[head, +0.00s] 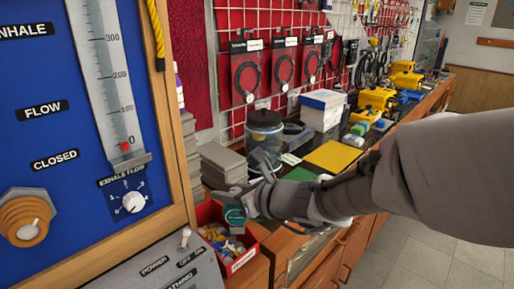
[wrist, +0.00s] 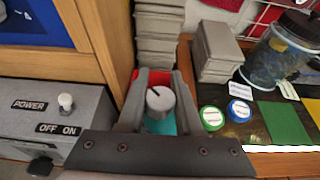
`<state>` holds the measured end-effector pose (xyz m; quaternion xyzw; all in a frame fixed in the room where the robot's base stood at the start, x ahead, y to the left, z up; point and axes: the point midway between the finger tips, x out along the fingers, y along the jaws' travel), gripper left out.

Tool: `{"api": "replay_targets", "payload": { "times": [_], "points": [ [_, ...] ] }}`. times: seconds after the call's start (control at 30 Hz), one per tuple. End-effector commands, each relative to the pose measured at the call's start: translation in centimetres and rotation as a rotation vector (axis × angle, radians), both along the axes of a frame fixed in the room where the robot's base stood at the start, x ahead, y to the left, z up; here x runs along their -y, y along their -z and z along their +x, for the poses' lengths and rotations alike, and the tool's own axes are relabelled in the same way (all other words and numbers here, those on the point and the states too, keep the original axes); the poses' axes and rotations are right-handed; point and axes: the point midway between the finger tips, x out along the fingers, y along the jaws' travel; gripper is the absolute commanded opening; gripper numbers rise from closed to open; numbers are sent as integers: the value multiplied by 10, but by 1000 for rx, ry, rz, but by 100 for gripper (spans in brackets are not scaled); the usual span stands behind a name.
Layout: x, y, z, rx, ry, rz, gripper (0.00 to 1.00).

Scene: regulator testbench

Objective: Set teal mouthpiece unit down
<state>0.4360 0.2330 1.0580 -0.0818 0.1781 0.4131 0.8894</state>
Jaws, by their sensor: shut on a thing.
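My gripper (head: 240,193) is shut on the teal mouthpiece unit (head: 234,215). In the head view the unit's teal part shows below the fingers, above or at the rim of a red bin (head: 246,262). In the wrist view my gripper (wrist: 160,82) has a finger on each side of the unit's grey round top (wrist: 160,101), with teal showing below it. The fingers hide much of the unit. I cannot tell whether it touches the bin or its contents.
The red bin holds several small pale, blue and yellow pieces. Stacked grey blocks (head: 222,163) and a lidded clear jar (head: 264,136) stand behind. Green (wrist: 212,117) and blue (wrist: 240,112) round tins lie right of the gripper. A grey power box (wrist: 35,115) is at left.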

Motion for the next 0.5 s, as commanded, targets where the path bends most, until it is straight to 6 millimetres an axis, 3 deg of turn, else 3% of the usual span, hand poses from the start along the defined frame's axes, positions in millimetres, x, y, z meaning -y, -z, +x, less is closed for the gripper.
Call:
{"api": "replay_targets", "payload": {
  "times": [0.03,0.2,0.4,0.5],
  "points": [
    [-13,14,5,-2,-4,2,0],
    [-42,31,18,-1,-2,2,0],
    [-56,39,24,1,0,1,0],
    [-56,54,24,-2,1,0,0]
  ]
}}
